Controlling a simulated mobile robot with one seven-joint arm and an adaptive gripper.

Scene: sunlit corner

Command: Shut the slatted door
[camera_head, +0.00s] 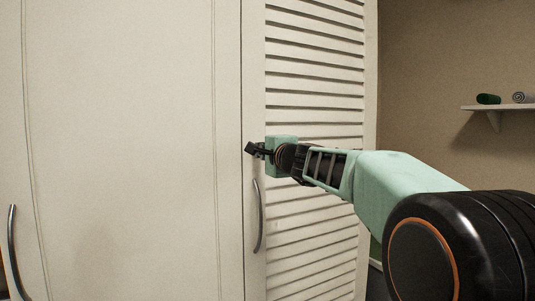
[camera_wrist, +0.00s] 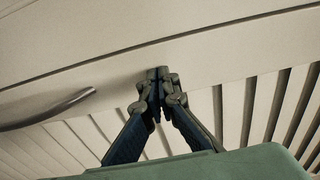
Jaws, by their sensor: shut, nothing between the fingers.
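The slatted door (camera_head: 312,108) is cream-white with horizontal slats and stands beside a plain cabinet panel (camera_head: 120,140). Its left edge lies close along that panel; I cannot tell whether it is fully flush. Its curved metal handle (camera_head: 258,215) is on the left stile, below my gripper, and also shows in the wrist view (camera_wrist: 50,110). My gripper (camera_head: 254,149) is shut and empty in front of the left stile, above the handle. In the wrist view the closed fingertips (camera_wrist: 157,74) overlap the plain stile; I cannot tell whether they touch it.
Another curved handle (camera_head: 13,252) is on the plain panel at the far left. A small wall shelf (camera_head: 500,108) at the right holds a dark green rolled item (camera_head: 488,99) and a pale rolled item (camera_head: 521,97).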

